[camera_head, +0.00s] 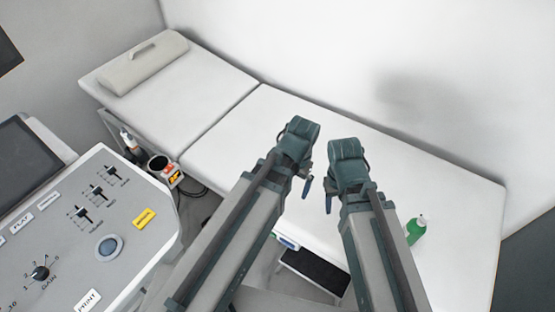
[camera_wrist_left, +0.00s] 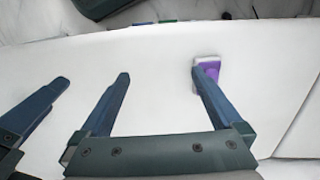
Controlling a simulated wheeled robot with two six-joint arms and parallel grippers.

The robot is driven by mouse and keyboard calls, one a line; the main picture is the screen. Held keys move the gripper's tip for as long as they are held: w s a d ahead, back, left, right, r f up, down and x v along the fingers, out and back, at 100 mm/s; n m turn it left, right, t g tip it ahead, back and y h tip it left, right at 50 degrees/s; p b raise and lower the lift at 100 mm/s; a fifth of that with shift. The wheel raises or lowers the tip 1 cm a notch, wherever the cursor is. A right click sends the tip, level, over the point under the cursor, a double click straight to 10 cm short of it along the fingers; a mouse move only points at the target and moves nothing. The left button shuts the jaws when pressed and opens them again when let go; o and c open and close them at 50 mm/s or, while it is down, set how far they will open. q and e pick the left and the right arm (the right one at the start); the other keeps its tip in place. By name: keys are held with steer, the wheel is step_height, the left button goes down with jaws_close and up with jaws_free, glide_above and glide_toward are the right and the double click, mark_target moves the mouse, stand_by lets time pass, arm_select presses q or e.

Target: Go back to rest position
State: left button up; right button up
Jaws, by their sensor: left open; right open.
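Both my arms reach forward side by side over the white examination bed (camera_head: 240,140) in the head view. Of my left gripper (camera_head: 306,188), only a blue finger shows below the arm's bend. Of my right gripper (camera_head: 328,196), a blue finger also shows, close beside the left one. In the left wrist view my left gripper (camera_wrist_left: 160,74) is open, its two fingers wide apart with nothing between them. A purple and white object (camera_wrist_left: 209,78) lies on the white surface behind the right-hand fingertip; I cannot tell whether they touch.
A green bottle (camera_head: 415,230) stands on the bed right of my right arm. A grey control console (camera_head: 75,235) is at left.

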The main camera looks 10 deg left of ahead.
arm_select(q)
steer(key=s, duration=0.1)
steer(key=s+d, duration=0.2)
steer(key=s, duration=0.1)
steer(key=shift+r, duration=0.1)
steer(key=shift+r+p, duration=0.75)
steer(key=shift+p, duration=0.1)
steer(key=shift+a, duration=0.1)
stand_by(0.6)
